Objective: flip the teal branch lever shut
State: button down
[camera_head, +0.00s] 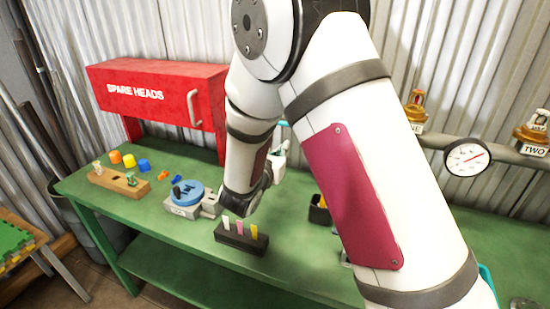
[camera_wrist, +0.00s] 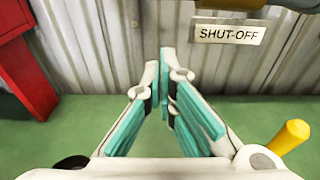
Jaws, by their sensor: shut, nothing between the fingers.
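I cannot make out the teal branch lever for certain in either view. My gripper (camera_wrist: 166,75) has teal-padded fingers that come together at the tips, with nothing between them. It points toward the corrugated wall over the green bench. A SHUT-OFF sign (camera_wrist: 228,31) is ahead of it, to the upper right in the wrist view. In the head view my arm hides most of the gripper and the wall piping behind it. A teal edge (camera_head: 487,279) shows at the lower right beside my arm; I cannot tell what it belongs to.
A red SPARE HEADS cabinet (camera_head: 160,95) stands at the left. The green bench (camera_head: 165,225) holds a wooden block (camera_head: 119,181), a blue round piece (camera_head: 182,193) and a black tag holder (camera_head: 241,238). A gauge (camera_head: 467,157) sits on the pipe at right. A yellow handle (camera_wrist: 290,137) is right of my fingers.

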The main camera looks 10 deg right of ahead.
notch_tip(320, 180, up, 4)
jog(key=shift+f+p, duration=0.1)
jog(key=shift+p, duration=0.45)
jog(key=shift+w+a+r+m+b, duration=0.15)
jog(key=shift+r+m+b, duration=0.4)
jog(key=shift+m+b, duration=0.25)
jog(key=s+d+r+m+t+b, duration=0.1)
jog(key=r+m+b, duration=0.3)
jog(key=b, duration=0.9)
jog(key=s+d+r+m+t+y+b, duration=0.1)
jog(key=d+r+m+b, duration=0.1)
jog(key=r+m+b, duration=0.3)
jog(key=shift+s+d+m+t+b, duration=0.3)
jog(key=shift+m+b, duration=2.1)
jog(key=shift+b, duration=1.7)
jog(key=shift+r, duration=0.1)
